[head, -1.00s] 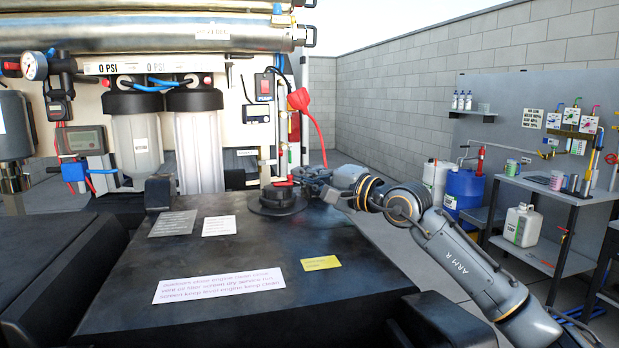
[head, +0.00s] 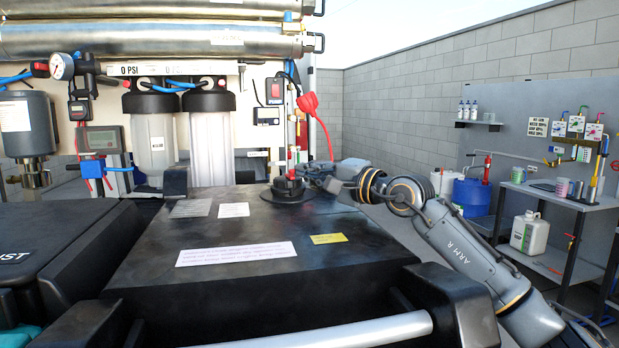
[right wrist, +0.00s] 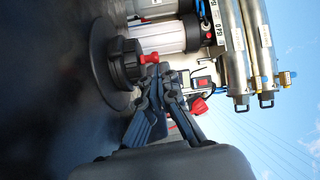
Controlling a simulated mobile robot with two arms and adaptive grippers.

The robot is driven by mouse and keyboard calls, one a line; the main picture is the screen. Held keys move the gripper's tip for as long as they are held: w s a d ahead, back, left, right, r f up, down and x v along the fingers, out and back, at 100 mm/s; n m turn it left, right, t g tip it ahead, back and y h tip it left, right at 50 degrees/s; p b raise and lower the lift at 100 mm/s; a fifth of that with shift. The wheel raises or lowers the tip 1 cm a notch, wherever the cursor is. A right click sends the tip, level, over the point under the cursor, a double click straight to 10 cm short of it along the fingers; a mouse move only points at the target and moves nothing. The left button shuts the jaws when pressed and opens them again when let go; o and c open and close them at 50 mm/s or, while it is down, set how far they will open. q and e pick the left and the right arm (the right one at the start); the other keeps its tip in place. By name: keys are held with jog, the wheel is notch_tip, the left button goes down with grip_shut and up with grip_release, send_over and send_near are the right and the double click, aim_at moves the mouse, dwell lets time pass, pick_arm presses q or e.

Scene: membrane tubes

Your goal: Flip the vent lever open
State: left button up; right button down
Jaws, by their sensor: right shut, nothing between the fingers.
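A small red lever-like piece (head: 292,176) sits on top of a round black cap (head: 288,188) at the far end of the dark top surface. In the right wrist view the red piece (right wrist: 149,58) sticks out from the black cap (right wrist: 126,62). I cannot tell for sure that it is the vent lever. My right gripper (head: 312,173) is beside the cap, on its right. In the right wrist view its fingertips (right wrist: 162,76) are together and empty, close to the red piece; I cannot tell whether they touch it. My left gripper is out of view.
A larger red handle (head: 308,103) with a red hose hangs behind the cap. Labels (head: 236,253) lie on the dark top. A workbench (head: 560,200) is at the right.

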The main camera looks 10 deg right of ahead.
jog(key=shift+s+d, duration=0.2)
jog(key=shift+d, duration=0.25)
jog(key=v, duration=1.1)
jog(key=shift+s+a+r, duration=0.1)
jog(key=shift+s+a, duration=0.05)
jog(key=shift+s, duration=0.1)
